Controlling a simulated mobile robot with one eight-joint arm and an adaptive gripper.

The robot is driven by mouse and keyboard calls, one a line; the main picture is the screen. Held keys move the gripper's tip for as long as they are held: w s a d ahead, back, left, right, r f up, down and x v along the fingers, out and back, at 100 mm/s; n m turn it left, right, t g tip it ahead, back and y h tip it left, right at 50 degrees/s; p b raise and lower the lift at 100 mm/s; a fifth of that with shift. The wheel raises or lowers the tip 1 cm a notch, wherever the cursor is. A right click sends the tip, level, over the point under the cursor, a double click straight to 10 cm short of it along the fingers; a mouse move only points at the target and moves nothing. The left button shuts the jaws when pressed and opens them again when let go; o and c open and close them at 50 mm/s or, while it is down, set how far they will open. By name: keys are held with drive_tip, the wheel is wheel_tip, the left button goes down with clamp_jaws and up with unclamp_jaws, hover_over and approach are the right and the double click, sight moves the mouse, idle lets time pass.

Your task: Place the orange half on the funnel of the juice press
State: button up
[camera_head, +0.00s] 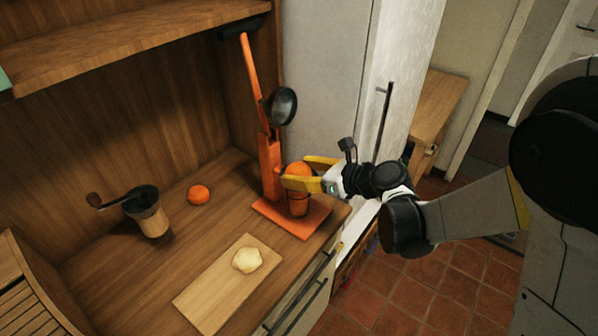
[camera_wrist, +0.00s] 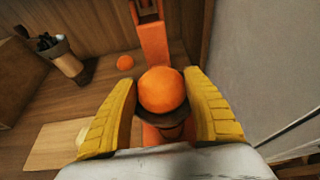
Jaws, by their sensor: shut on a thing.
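The juice press (camera_head: 269,165) is orange-red, with its lever raised and a dark rounded pressing cup (camera_head: 284,106) hanging high. Its column also shows in the wrist view (camera_wrist: 154,45). My yellow-fingered gripper (camera_head: 297,172) is at the press, shut on the orange half (camera_head: 299,169). In the wrist view the orange half (camera_wrist: 162,88) sits between the two fingers, rounded side toward the camera. The dark funnel rim (camera_wrist: 172,118) shows directly under it; whether they touch I cannot tell.
Another orange piece (camera_head: 198,195) lies on the wooden counter, left of the press. A hand grinder (camera_head: 148,212) stands farther left. A cutting board (camera_head: 214,297) with a pale lump (camera_head: 247,261) lies in front. A shelf (camera_head: 130,35) overhangs the back; a white cabinet (camera_head: 345,80) stands right.

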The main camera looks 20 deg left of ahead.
drive_tip(key=o, duration=1.2)
drive_tip(key=shift+f, duration=0.1)
drive_tip(key=shift+c, duration=0.2)
drive_tip(key=shift+r, duration=0.2)
drive_tip(key=s+d+r+n+h+p, duration=0.1)
drive_tip(key=s+d+r+n+h, duration=0.2)
drive_tip(key=s+d+n, duration=0.3)
drive_tip(key=s+d+r+n+t+h+p, duration=0.1)
drive_tip(key=s+d+n+h, duration=0.4)
drive_tip(key=d, duration=1.2)
drive_tip(key=s+d+r+n+h+p, duration=0.1)
drive_tip(key=s+d+r+n+h, duration=0.3)
drive_tip(key=s+d+n, duration=0.5)
drive_tip(key=d+n, duration=0.2)
drive_tip(key=shift+d+r+n+t, duration=0.2)
drive_tip(key=shift+r+n+t, duration=0.1)
drive_tip(key=shift+r+t, duration=0.1)
